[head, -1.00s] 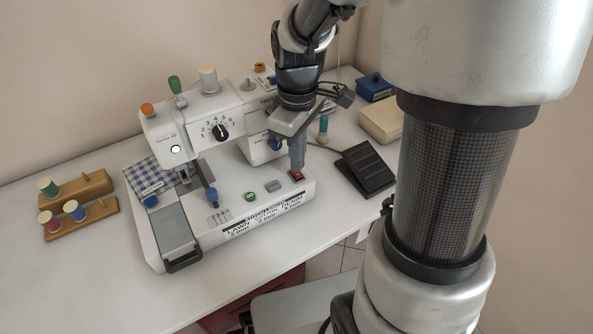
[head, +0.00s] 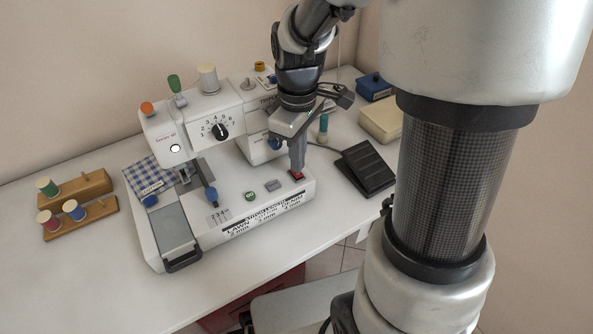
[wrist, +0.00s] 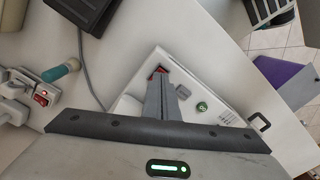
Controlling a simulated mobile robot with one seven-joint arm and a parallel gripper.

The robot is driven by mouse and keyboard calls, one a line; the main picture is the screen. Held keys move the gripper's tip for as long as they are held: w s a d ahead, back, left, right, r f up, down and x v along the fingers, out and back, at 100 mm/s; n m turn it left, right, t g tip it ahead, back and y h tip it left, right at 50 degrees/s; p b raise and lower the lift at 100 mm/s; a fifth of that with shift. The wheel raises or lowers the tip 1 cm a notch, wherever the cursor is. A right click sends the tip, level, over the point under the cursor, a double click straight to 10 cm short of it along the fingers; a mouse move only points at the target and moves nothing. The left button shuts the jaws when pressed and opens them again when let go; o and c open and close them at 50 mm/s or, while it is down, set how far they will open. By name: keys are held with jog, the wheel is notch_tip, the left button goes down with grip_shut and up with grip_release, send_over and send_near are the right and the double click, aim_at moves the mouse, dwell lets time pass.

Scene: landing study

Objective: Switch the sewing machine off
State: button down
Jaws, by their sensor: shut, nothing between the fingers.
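The white sewing machine (head: 240,212) stands on the table, with a numbered dial (head: 221,131) on its upper arm. A red rocker switch (head: 297,175) sits at the right end of its base. It also shows in the wrist view (wrist: 158,72), partly covered by the fingers. My gripper (head: 297,168) is shut and empty, pointing down with its fingertips at the red switch. They look in contact with it or just above it; I cannot tell which. A green button (head: 250,196) and a grey button (head: 273,186) lie to the left on the base.
A black foot pedal (head: 366,168) lies right of the machine, with a cream box (head: 382,122) and a blue box (head: 375,86) behind. Wooden spool holders (head: 80,216) stand at the left. The wrist view shows another red switch (wrist: 41,99) on a white unit.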

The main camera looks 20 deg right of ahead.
jog(key=shift+f+b, duration=0.5)
jog(key=shift+f, duration=0.3)
jog(key=shift+r, duration=0.1)
notch_tip(320, 180, up, 7)
jog(key=p, duration=0.6)
dwell(0.4)
dwell(0.4)
